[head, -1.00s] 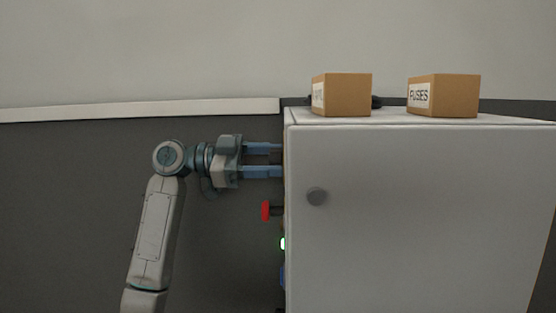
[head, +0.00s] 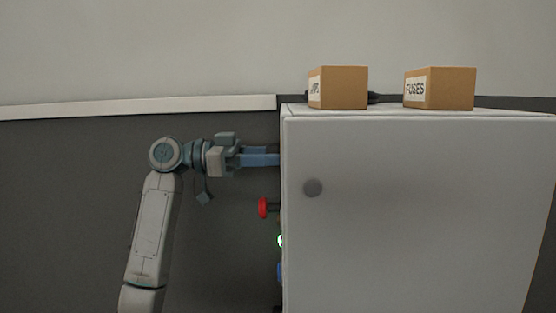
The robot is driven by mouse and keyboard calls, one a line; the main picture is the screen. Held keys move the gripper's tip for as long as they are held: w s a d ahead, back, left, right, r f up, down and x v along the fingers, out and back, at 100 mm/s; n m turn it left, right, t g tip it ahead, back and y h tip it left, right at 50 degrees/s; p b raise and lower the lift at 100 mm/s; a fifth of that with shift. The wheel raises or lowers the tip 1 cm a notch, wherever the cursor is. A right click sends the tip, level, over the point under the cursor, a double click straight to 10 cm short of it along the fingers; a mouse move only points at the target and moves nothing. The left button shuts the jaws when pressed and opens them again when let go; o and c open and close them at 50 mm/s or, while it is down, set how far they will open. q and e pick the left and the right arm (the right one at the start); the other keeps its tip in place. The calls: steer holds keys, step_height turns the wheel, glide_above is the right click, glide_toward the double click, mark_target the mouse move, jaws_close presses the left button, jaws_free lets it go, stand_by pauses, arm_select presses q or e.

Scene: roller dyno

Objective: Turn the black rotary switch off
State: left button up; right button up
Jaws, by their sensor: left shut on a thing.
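My left gripper (head: 276,157) reaches in from the left with its blue fingers against the left side face of the grey cabinet (head: 420,210). The fingers lie nearly level and point right. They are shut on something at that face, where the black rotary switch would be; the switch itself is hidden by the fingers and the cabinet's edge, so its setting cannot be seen. My right gripper is not in view.
On the same side face, below the fingers, are a red button (head: 263,208), a lit green lamp (head: 280,241) and a blue part (head: 280,271). Two cardboard boxes stand on top, one marked FUSES (head: 440,88).

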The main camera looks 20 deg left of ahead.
arm_select(q)
steer(key=n, duration=0.3)
steer(key=shift+r, duration=0.1)
steer(key=n, duration=0.3)
steer(key=shift+r+n+p, duration=0.1)
steer(key=shift+n+p, duration=0.2)
steer(key=shift+s+n+p, duration=0.1)
steer(key=shift+n+p, duration=0.95)
steer(key=shift+n, duration=2.25)
steer(key=o, duration=1)
